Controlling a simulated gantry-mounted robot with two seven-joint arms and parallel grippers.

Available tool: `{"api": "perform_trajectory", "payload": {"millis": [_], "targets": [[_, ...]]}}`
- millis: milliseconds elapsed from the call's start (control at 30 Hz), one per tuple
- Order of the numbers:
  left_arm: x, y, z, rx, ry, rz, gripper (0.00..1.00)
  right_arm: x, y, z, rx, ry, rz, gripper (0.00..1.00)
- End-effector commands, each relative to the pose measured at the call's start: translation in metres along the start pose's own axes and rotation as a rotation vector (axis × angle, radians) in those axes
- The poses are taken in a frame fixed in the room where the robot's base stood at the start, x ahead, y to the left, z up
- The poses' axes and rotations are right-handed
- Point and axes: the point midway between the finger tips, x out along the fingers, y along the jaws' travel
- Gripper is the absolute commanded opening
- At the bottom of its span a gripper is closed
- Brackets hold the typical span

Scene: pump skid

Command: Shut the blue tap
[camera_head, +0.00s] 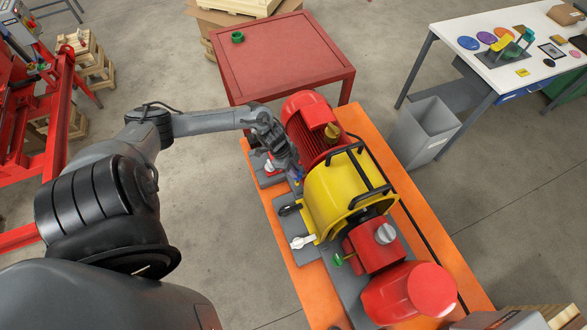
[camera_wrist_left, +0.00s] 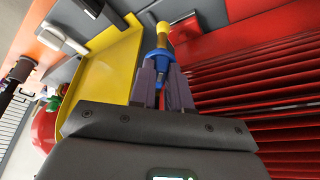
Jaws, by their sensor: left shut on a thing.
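The blue tap (camera_wrist_left: 161,55) shows in the left wrist view between the fingers of my left gripper (camera_wrist_left: 161,80), with a brass-coloured part (camera_wrist_left: 163,32) just beyond it. In the head view only a bit of blue (camera_head: 299,175) shows beside my left gripper (camera_head: 294,168), next to the yellow coupling guard. The left gripper is shut on the blue tap. The gripper hides much of the tap in the head view, and I cannot tell its turn angle. My right gripper is in neither view.
Close by are the red tap (camera_head: 270,167), black tap (camera_head: 289,209), white tap (camera_head: 303,241) and green tap (camera_head: 339,259). The yellow guard (camera_head: 327,203) and red finned motor (camera_head: 303,127) stand tight beside the gripper. A red table (camera_head: 285,60) stands behind the skid.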

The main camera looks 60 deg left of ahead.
Motion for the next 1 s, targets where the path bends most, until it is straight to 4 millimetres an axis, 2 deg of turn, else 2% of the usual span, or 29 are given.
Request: {"api": "perform_trajectory", "payload": {"millis": [367, 1000], "targets": [[0.002, -0.002, 0.0, 0.084, 0.001, 0.033, 0.0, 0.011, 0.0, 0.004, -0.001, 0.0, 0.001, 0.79], [0.003, -0.009, -0.001, 0.481, 0.001, 0.197, 0.0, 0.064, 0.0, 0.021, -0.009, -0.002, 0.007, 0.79]]}}
